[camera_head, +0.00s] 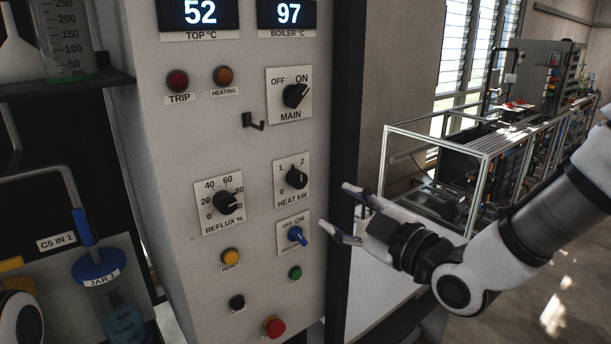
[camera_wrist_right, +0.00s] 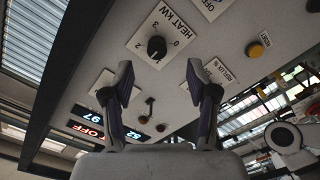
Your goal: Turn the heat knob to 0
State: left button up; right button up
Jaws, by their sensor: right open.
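The heat knob (camera_head: 297,178) is a black dial on a white plate marked HEAT kW, on the grey panel's right half. It also shows in the wrist view (camera_wrist_right: 157,47), where its plate appears upside down. My left gripper is not in view.
The MAIN switch (camera_head: 295,95) and a black hook (camera_head: 254,122) sit above the knob. The reflux knob (camera_head: 224,202) is at its left. A blue OFF/ON switch (camera_head: 297,236) is just below. A red button (camera_head: 273,326) is lower down. The panel front before the knob is clear.

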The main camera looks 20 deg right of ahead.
aim_at(301, 181)
jog(key=w, duration=0.1)
jog(key=w+a+r+p, duration=0.1)
jog(key=w+a+p, duration=0.1)
jog(key=w, duration=0.1)
jog(key=shift+w+r, duration=0.1)
jog(key=shift+r, duration=0.1)
jog(key=x, duration=0.2)
jog(key=p+x, duration=0.1)
jog(key=x, duration=0.1)
jog(key=shift+a+r+p, duration=0.25)
jog(key=shift+a+p, duration=0.05)
jog(key=shift+a, duration=0.2)
jog(key=shift+w+d+f, duration=0.1)
jog(key=shift+f, duration=0.05)
jog(key=shift+w+f+b, duration=0.1)
jog(key=shift+w+b, duration=0.25)
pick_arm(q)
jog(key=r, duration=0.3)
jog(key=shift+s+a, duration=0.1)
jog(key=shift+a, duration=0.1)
